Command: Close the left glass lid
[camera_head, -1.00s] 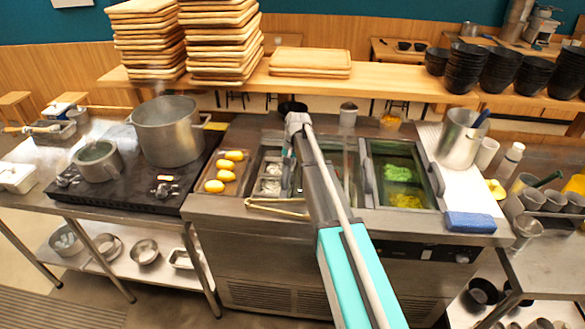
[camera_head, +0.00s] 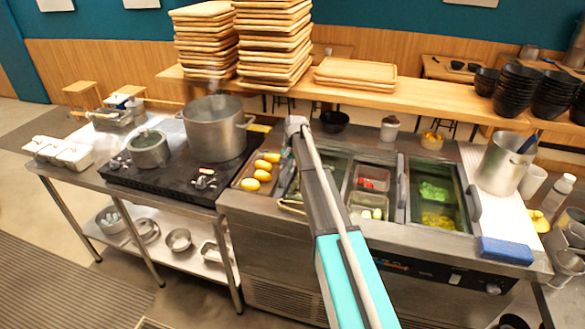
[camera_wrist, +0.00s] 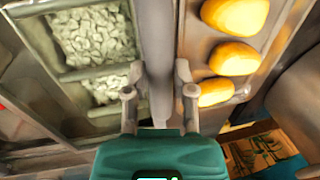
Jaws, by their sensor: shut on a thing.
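The left glass lid (camera_head: 338,166) is a dark-framed greenish pane over the left part of the counter well, partly hidden behind my arm. My gripper (camera_head: 296,138) is at its left side, near the yellow items. In the wrist view my gripper (camera_wrist: 158,92) is shut on a grey bar of the lid (camera_wrist: 157,55), one finger on each side. White bean-like pieces (camera_wrist: 95,38) lie in trays left of the bar. Yellow oval items (camera_wrist: 232,55) sit to its right. I cannot tell exactly where the lid's edge meets the well frame.
A middle opening shows red (camera_head: 370,182) and pale pieces. The right glass lid (camera_head: 438,200) covers green and yellow food. A hot pot (camera_head: 216,125) stands on the stove to the left. A blue sponge (camera_head: 505,250) lies on the front right edge.

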